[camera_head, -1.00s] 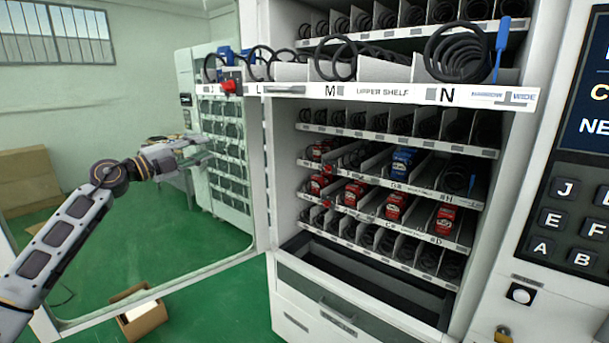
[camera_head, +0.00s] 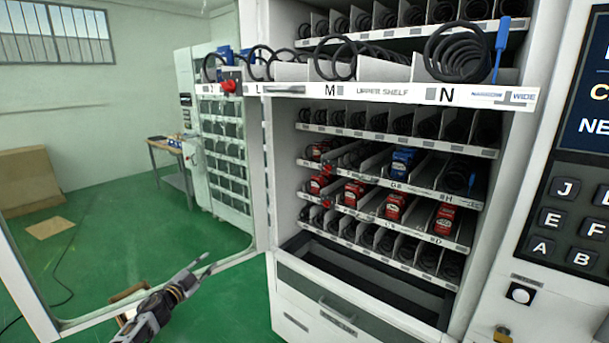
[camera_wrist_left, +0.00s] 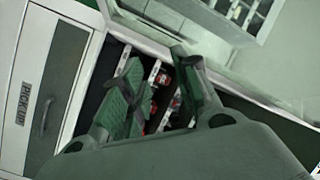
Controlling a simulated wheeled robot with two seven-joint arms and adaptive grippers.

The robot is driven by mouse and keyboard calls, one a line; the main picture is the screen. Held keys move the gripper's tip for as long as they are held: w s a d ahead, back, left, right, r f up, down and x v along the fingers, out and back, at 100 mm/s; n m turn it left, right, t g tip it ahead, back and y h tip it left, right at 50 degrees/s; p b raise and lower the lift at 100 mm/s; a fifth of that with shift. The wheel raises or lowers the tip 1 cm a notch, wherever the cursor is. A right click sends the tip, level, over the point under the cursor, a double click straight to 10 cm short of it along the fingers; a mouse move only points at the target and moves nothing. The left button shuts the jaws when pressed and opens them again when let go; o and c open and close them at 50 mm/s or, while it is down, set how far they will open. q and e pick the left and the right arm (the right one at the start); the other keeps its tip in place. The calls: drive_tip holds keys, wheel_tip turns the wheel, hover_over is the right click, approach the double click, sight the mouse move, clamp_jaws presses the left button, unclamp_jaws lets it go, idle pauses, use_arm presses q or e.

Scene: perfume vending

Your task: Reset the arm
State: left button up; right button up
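My left gripper (camera_head: 204,266) is low in the head view, in front of the green floor and to the left of the vending machine's lower drawer (camera_head: 335,310). It looks empty, with its fingers apart. In the left wrist view, the gripper (camera_wrist_left: 158,72) has its two fingers on either side of a gap, with small red items seen beyond it. My right gripper is in neither view.
The open vending machine has a pulled-out upper shelf (camera_head: 375,91) with spring coils. Red boxes (camera_head: 395,207) and a blue box (camera_head: 403,163) sit on lower shelves. Its glass door frame (camera_head: 160,290) swings out left, close to my left arm. A keypad (camera_head: 574,222) is at right.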

use_arm(q)
drive_tip(key=s+f+n+g+y, duration=0.1)
drive_tip(key=s+f, duration=0.2)
drive_tip(key=f, duration=0.4)
drive_tip(key=s+a+f+n+g+y, duration=0.1)
drive_tip(key=s+f+n, duration=0.15)
drive_tip(key=f, duration=0.55)
drive_tip(key=s+f+n+g+y, duration=0.1)
drive_tip(key=s+f, duration=0.3)
drive_tip(key=f, duration=0.3)
drive_tip(key=s+d+f+n+g+y, duration=0.1)
drive_tip(key=s+f+n+g+y, duration=0.2)
drive_tip(key=s+f, duration=1.6)
drive_tip(key=s+d+f+n+g, duration=0.1)
drive_tip(key=s+d+f+g, duration=0.2)
drive_tip(key=s, duration=1.1)
drive_tip(key=s+d+f+n+g, duration=0.1)
drive_tip(key=s+d+f+g, duration=0.2)
drive_tip(key=s+f, duration=0.6)
drive_tip(key=s+d+f+n+g, duration=0.1)
drive_tip(key=s+d+f+g, duration=0.2)
drive_tip(key=s, duration=1.7)
wheel_tip(320, 180, down, 4)
drive_tip(key=shift+f+g+h, duration=0.1)
drive_tip(key=shift+g+h, duration=0.3)
